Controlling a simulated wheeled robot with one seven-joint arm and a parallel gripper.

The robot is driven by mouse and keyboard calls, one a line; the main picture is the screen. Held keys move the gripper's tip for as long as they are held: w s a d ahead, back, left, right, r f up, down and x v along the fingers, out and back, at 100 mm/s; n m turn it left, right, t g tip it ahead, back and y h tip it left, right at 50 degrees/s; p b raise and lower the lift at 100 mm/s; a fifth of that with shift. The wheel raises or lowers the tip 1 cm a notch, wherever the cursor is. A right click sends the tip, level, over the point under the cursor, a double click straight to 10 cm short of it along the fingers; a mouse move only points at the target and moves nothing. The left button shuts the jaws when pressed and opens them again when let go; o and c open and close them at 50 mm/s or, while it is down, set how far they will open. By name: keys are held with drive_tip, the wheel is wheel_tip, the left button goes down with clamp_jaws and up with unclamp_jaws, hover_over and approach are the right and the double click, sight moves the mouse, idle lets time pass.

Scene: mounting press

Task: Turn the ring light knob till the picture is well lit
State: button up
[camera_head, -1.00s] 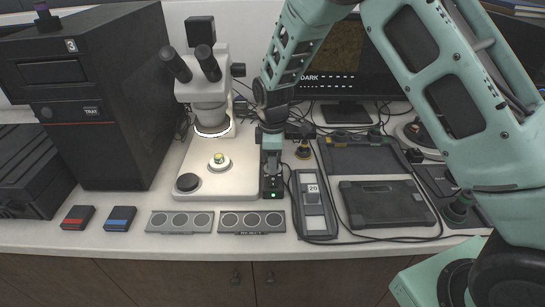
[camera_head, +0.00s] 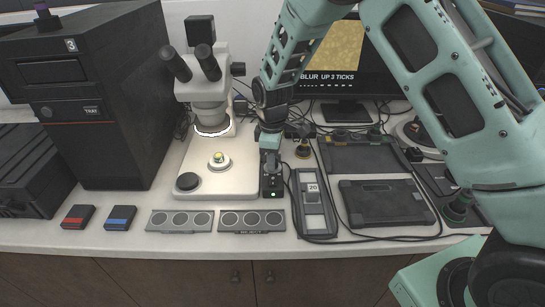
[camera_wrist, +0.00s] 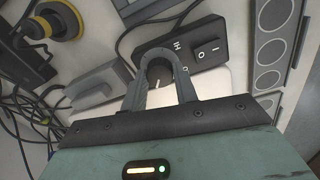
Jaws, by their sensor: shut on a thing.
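My gripper (camera_wrist: 160,90) is shut on the ring light knob (camera_wrist: 160,75), with one finger on each side of it in the wrist view. The knob sits on a black control box (camera_wrist: 192,42) with a rocker switch (camera_wrist: 208,46). In the head view the box (camera_head: 273,193) stands at the right of the microscope base, a small green light on its front, and my gripper (camera_head: 271,168) reaches down onto it. The monitor (camera_head: 330,52) shows a bright yellow picture and the words "BLUR UP 3 TICKS". My arm hides part of it.
The microscope (camera_head: 211,100) with its lit ring stands left of my gripper. A grey slide holder (camera_head: 313,205) lies close on the right, with cables around it. Two plates with round wells (camera_head: 252,230) lie in front. A black tablet (camera_head: 385,203) lies further right.

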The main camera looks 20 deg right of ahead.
drive_tip(key=m, duration=0.5)
drive_tip(key=shift+w+m+p, duration=0.1)
drive_tip(key=shift+m+p, duration=0.4)
drive_tip(key=shift+m, duration=1.9)
drive_tip(key=o, duration=1)
drive_tip(key=r, duration=0.5)
drive_tip(key=r+b, duration=0.1)
drive_tip(key=r, duration=0.5)
drive_tip(key=r+b, duration=0.1)
drive_tip(key=r, duration=0.5)
drive_tip(key=shift+a+r, duration=0.25)
drive_tip(key=shift+a, duration=0.05)
